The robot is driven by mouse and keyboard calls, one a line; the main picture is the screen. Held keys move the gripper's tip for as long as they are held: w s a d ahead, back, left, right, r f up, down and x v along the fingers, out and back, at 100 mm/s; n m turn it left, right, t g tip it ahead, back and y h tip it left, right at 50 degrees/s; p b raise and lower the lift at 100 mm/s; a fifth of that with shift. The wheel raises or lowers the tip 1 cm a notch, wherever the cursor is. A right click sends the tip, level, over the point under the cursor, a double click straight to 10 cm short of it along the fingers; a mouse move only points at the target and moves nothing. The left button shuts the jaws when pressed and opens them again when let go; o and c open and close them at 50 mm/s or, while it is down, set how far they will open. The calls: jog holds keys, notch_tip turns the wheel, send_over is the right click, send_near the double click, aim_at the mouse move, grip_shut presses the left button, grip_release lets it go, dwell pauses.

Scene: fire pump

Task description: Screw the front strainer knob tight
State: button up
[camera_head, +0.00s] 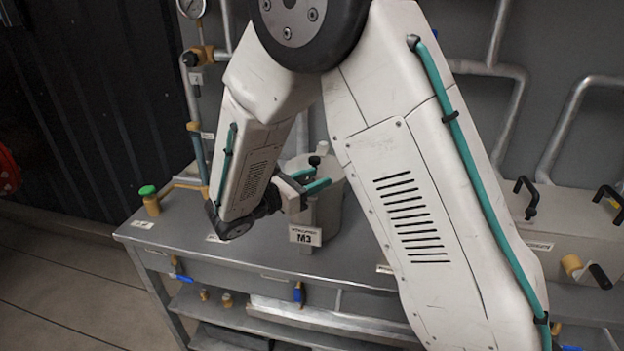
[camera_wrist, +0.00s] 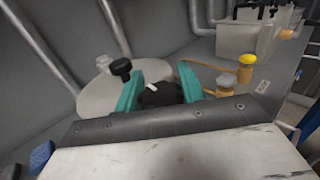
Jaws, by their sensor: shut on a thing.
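The strainer is a pale grey round pot (camera_head: 330,212) on the metal bench, with a small "M3" sign in front of it. My gripper (camera_head: 311,180) reaches its top from the left with teal fingers. In the wrist view my gripper (camera_wrist: 163,86) is shut on a black knob (camera_wrist: 160,96) with a white mark, taken as the front strainer knob. The fingers sit on both sides of it and hide part of it. A second black knob (camera_wrist: 121,67) stands free beyond the left finger; it also shows in the head view (camera_head: 314,160).
A green-capped brass valve (camera_head: 148,192) and a vertical pipe with a gauge (camera_head: 193,8) stand at the left. Pipes run up the back wall. A grey box with black handles (camera_head: 570,220) is at the right. The bench front (camera_head: 200,236) is mostly clear.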

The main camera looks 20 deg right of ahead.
jog(key=o, duration=1)
jog(key=shift+a, duration=0.15)
jog(key=v, duration=0.7)
jog(key=shift+a, duration=0.3)
